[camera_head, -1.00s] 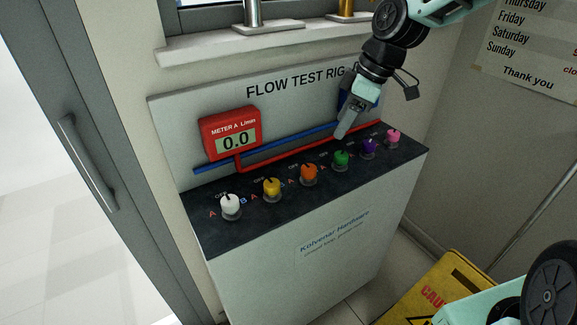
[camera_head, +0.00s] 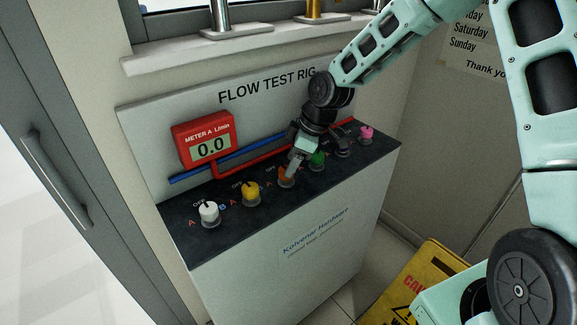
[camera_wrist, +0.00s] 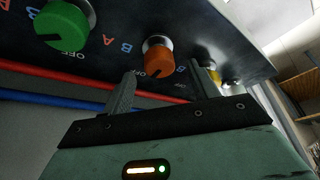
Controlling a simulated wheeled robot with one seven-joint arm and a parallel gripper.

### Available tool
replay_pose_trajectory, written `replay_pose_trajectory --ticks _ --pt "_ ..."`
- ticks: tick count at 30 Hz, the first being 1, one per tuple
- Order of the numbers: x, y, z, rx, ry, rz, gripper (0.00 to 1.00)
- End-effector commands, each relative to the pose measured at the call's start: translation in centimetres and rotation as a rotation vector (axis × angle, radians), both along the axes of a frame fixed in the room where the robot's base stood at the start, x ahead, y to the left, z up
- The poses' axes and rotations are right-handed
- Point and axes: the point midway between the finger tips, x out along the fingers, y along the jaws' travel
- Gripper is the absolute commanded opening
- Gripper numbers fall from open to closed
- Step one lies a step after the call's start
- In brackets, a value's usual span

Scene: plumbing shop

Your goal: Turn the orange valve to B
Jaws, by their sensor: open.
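The orange valve (camera_head: 284,181) is a round knob on the sloped dark top of the flow test rig, partly hidden by my gripper in the head view. In the wrist view the orange knob (camera_wrist: 159,61) sits just ahead of my fingertips, roughly between them. A dark line on its face appears to point toward its OFF mark. A B mark (camera_wrist: 126,47) shows to its left there. My gripper (camera_head: 295,165) is open and empty, its fingers (camera_wrist: 164,78) either side of the knob's line. Whether they touch it I cannot tell.
A green valve (camera_head: 318,160) and a yellow valve (camera_head: 251,192) flank the orange one. A white valve (camera_head: 209,213) and a pink valve (camera_head: 366,133) stand further out. Red and blue pipes run behind. The red meter (camera_head: 204,141) reads 0.0. A yellow caution sign (camera_head: 412,283) stands at lower right.

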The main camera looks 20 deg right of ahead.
Motion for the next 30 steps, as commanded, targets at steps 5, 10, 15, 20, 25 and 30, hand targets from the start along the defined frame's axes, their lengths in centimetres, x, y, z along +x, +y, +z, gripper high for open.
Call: replay_pose_trajectory --ticks 5,10,15,20,25,30 --pt "0.4 0.7 -1.9 0.000 0.000 0.001 0.59" --pt "0.5 0.9 -2.5 -0.001 -0.001 0.001 0.59" --pt "0.5 0.9 -2.6 -0.001 -0.002 -0.001 0.59" --pt "0.5 0.9 -2.5 0.000 -0.001 0.000 0.34" --pt "0.5 0.9 -2.5 0.000 -0.001 0.000 0.15" --pt "0.5 1.0 -2.6 0.000 -0.001 -0.013 0.15"
